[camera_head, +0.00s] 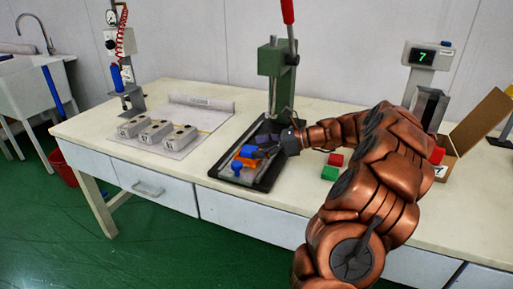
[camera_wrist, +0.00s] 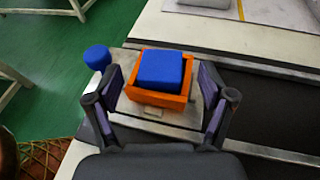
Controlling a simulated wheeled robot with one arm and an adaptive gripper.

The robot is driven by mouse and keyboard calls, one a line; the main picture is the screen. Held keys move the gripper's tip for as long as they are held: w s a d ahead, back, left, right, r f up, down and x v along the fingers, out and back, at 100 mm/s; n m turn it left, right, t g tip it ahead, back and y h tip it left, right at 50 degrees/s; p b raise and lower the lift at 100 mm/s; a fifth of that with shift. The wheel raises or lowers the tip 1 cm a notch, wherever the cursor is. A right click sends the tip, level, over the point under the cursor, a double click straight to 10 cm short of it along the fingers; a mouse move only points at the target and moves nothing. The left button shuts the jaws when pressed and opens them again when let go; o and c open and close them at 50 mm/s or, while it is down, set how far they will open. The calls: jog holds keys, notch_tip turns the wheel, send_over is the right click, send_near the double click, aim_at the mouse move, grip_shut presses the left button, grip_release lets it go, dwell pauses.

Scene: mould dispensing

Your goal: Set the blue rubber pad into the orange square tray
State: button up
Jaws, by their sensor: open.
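The blue rubber pad (camera_wrist: 161,69) sits in the orange square tray (camera_wrist: 159,99) in the wrist view, its top standing above the tray's rim. In the head view the pad (camera_head: 248,150) and the tray (camera_head: 243,162) show small, partly behind my gripper. My gripper (camera_wrist: 160,101) is open, with one finger on each side of the tray and a gap to it on both sides. It holds nothing. In the head view my gripper (camera_head: 268,147) is low over the press base.
A green press (camera_head: 272,62) with a red lever stands behind the black base tray (camera_head: 262,184). A blue knob (camera_head: 237,169) is beside the orange tray. Red (camera_head: 336,160) and green (camera_head: 330,173) blocks lie right. Grey moulds (camera_head: 155,132) lie left. An open cardboard box (camera_head: 478,125) is far right.

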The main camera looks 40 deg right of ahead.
jog(key=v, duration=1)
jog(key=shift+s+d, duration=0.25)
jog(key=shift+d, duration=0.05)
jog(key=shift+r, duration=0.15)
